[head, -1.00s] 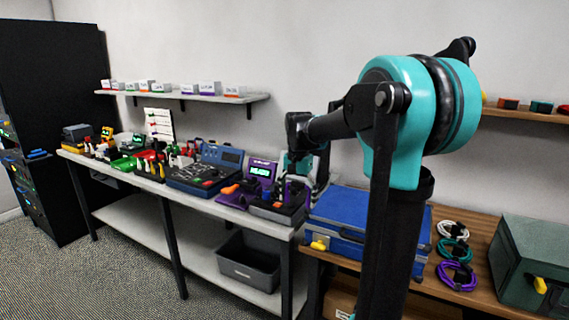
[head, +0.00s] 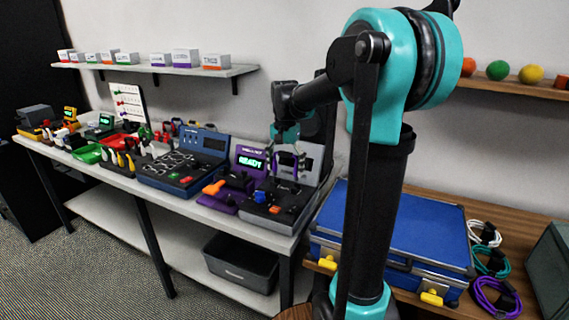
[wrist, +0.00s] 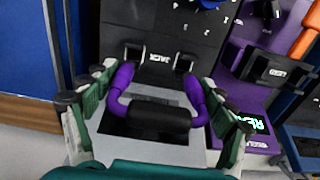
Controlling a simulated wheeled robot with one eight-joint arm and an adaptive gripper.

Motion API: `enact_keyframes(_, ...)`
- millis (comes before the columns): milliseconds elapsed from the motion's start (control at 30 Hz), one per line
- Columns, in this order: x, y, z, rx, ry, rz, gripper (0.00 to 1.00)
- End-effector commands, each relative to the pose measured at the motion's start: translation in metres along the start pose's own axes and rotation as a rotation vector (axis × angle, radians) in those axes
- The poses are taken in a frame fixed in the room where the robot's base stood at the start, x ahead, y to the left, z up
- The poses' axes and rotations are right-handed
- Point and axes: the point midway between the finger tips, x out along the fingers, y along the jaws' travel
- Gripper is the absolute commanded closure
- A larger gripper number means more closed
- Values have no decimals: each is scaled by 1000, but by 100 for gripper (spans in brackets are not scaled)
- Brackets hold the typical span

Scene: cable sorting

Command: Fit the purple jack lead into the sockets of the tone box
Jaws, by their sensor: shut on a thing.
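The purple jack lead (wrist: 124,80) has two purple plugs joined by a black grip (wrist: 160,117). My gripper (wrist: 158,78) is shut on it, one finger on each side. In the wrist view both plugs point at two black sockets (wrist: 133,53) beside the JACK label on the dark tone box (wrist: 150,15). The plug tips are at or very near the socket mouths; I cannot tell whether they have entered. In the head view my gripper (head: 287,150) is over the tone box (head: 268,214) at the bench's right end; the lead is small there.
A purple device (head: 250,165) with a READY display and orange handle stands close on the left in the head view. A blue console (head: 185,165) is farther left. A blue case (head: 400,230) and coiled cables (head: 495,295) lie on the wooden table at right.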

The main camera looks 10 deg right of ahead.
Motion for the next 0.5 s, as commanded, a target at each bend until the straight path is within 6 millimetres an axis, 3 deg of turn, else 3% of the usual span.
enact_keyframes(500,36,0,0,0,0,0,46)
